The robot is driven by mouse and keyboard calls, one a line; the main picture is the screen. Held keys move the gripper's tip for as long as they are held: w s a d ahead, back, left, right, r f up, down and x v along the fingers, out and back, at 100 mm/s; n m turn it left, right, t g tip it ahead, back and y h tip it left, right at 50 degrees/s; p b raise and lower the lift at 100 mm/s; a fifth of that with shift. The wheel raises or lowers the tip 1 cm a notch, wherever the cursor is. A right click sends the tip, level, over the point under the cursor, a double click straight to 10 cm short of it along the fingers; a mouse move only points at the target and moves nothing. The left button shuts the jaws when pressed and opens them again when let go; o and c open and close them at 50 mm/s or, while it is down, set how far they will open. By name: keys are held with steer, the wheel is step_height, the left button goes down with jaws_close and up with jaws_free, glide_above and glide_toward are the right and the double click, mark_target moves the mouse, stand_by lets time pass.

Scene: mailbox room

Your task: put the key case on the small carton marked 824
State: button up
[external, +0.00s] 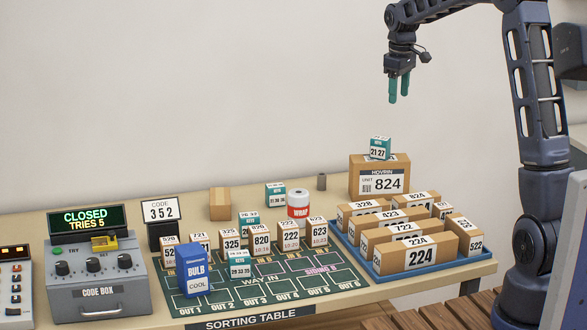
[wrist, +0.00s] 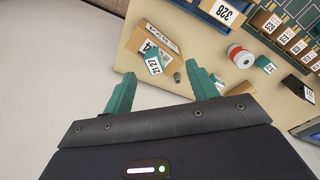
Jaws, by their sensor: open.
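A small teal-and-white key case marked 21 27 (external: 380,148) sits on top of a brown carton labelled HOVRIN, unit 824 (external: 354,180), behind the blue tray. In the wrist view the key case (wrist: 153,65) shows on the carton (wrist: 172,45), ahead of the fingertips. Another carton marked 824 (external: 417,197) lies among the boxes in the tray. My gripper (external: 398,97) is open and empty, pointing down in the air well above the key case. Its two teal fingers (wrist: 161,76) stand wide apart in the wrist view.
The blue tray (external: 433,267) holds several cartons. Other teal boxes (external: 275,196) stand on the sorting table, one on the green mat (external: 325,283). A red-and-white wrap roll (external: 298,206) and a small grey cylinder (external: 321,182) are nearby. The code box (external: 98,283) reads closed.

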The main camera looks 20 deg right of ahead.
steer(key=s+d+r+m+t, duration=0.15)
steer(key=s+r, duration=0.45)
steer(key=s, duration=0.7)
steer(key=s+d+f+m+t, duration=0.1)
steer(key=s+m, duration=0.2)
steer(key=s, duration=1.2)
steer(key=s+d+f+m+t, duration=0.1)
steer(key=s+d+f+m, duration=0.1)
steer(key=s, duration=1.3)
steer(key=shift+m, duration=0.55)
